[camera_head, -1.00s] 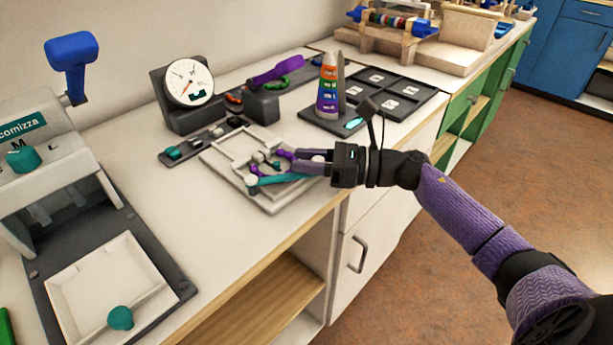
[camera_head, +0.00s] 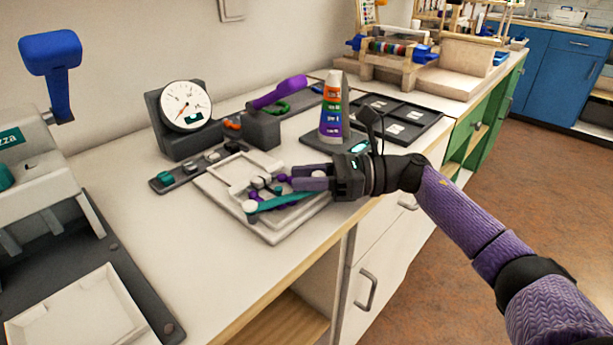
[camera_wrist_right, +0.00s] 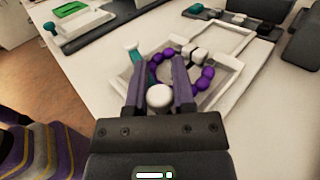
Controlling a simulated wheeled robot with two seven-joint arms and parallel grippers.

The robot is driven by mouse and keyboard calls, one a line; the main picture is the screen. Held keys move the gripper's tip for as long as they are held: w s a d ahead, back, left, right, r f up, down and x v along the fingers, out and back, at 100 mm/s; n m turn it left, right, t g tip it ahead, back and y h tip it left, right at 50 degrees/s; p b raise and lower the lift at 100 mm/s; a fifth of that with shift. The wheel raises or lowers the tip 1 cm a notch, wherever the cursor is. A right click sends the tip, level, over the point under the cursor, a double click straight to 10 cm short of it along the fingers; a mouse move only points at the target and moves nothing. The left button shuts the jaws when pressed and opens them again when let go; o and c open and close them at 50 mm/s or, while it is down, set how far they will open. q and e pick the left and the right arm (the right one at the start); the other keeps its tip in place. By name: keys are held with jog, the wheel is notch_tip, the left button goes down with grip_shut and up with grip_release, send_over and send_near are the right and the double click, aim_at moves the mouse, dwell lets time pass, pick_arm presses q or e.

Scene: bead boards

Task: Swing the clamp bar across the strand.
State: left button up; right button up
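The clamp bar (camera_head: 283,202) is a teal bar lying along the front of a pale board (camera_head: 222,195), with a white pivot (camera_head: 249,207) at its left end. In the right wrist view the bar (camera_wrist_right: 151,72) runs back from a white round knob (camera_wrist_right: 159,97). My right gripper (camera_wrist_right: 159,85) has its fingers on both sides of this knob, seemingly touching it. In the head view the right gripper (camera_head: 297,178) hides the bar's right end. My left gripper is not in view.
Behind the board stand a dial gauge (camera_head: 186,106) and a dark rail with small knobs (camera_head: 190,173). A grey press (camera_head: 32,165) stands left. The counter between is clear.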

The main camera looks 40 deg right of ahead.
jog(key=o, duration=0.4)
jog(key=p+v, duration=0.1)
jog(key=v, duration=0.9)
